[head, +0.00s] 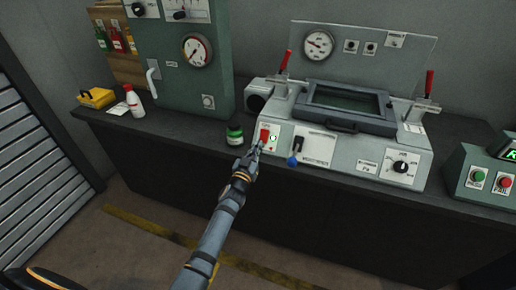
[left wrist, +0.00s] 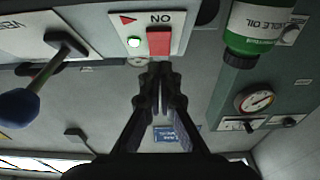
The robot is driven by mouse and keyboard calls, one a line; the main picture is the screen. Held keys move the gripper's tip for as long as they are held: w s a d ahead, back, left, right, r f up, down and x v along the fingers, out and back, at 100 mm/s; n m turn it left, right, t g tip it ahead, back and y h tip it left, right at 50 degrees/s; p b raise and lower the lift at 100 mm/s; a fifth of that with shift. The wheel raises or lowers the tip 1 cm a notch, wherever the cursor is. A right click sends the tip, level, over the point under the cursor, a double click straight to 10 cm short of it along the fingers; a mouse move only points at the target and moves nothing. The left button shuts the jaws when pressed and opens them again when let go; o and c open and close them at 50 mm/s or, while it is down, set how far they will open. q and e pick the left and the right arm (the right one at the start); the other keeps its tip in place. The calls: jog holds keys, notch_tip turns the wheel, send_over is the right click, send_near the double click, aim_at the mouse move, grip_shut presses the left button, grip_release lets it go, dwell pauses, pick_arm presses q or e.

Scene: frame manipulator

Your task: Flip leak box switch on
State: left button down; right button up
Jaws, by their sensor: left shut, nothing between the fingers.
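The leak box (head: 345,150) is a pale grey unit on the dark counter. Its red switch (head: 264,136) sits on a white plate at the left of the front, beside a small bright indicator (head: 273,138). In the left wrist view, which is upside down, the red switch (left wrist: 159,42) is close ahead, beside an "ON" label and a bright greenish-white indicator (left wrist: 133,42). My left gripper (head: 256,151) is shut and empty, its fingertips (left wrist: 160,69) just at the switch's edge; I cannot tell whether they touch. My right gripper is out of view.
A blue-knobbed lever (head: 293,160) stands right of the switch. A green-labelled jar (head: 235,136) stands close left of the box. A red-handled clamp (head: 285,62) is above. A control box with green and red buttons (head: 479,176) is at far right. Floor in front is clear.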

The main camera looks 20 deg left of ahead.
pick_arm(q)
jog(key=s+f+b, duration=0.1)
jog(key=s+f, duration=0.1)
jog(key=s, duration=0.7)
jog(key=shift+s+a+f+b, duration=0.15)
jog(key=shift+s+f+b, duration=0.15)
jog(key=shift+s+b, duration=0.1)
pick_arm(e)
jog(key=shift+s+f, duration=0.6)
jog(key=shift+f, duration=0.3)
